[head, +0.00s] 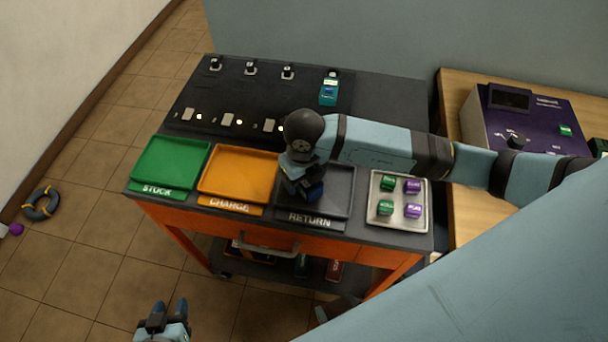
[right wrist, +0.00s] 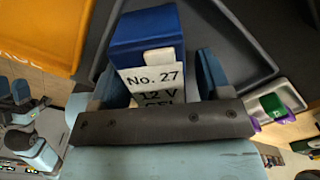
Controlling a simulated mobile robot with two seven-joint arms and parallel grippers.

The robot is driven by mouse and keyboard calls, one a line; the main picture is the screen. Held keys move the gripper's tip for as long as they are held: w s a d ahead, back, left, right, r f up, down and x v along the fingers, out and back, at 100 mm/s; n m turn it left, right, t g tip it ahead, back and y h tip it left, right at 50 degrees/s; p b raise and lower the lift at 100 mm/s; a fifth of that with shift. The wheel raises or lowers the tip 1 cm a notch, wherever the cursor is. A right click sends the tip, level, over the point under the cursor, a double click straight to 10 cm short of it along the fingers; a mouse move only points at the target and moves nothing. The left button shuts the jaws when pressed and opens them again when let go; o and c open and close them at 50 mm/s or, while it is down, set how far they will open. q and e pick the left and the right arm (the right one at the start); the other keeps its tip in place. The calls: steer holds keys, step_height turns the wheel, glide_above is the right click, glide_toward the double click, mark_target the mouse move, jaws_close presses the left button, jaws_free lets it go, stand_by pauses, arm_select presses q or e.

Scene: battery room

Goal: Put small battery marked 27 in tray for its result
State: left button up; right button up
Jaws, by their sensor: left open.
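The small battery marked No. 27 (right wrist: 150,82) is blue with a white label reading 12 V GEL in the right wrist view. In the head view my right gripper (head: 304,182) and the dark blue battery (head: 314,193) are over the grey RETURN tray (head: 340,186). Whether the battery touches the tray floor is hidden. Left of it are the orange CHARGE tray (head: 238,172) and green STOCK tray (head: 172,161), both empty. My left gripper (head: 169,308) is open and empty, low in front of the cart.
A light tray (head: 398,222) with green and purple blocks stands right of the RETURN tray. A teal battery (head: 329,92) stands at the cart's back beside several black clips. A purple tester (head: 530,125) sits on the wooden bench (head: 467,218). Floor left of the cart is mostly clear.

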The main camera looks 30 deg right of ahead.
steer(key=shift+r, duration=0.65)
step_height(320, 180, up, 10)
steer(key=shift+f, duration=0.2)
steer(key=shift+r, duration=0.75)
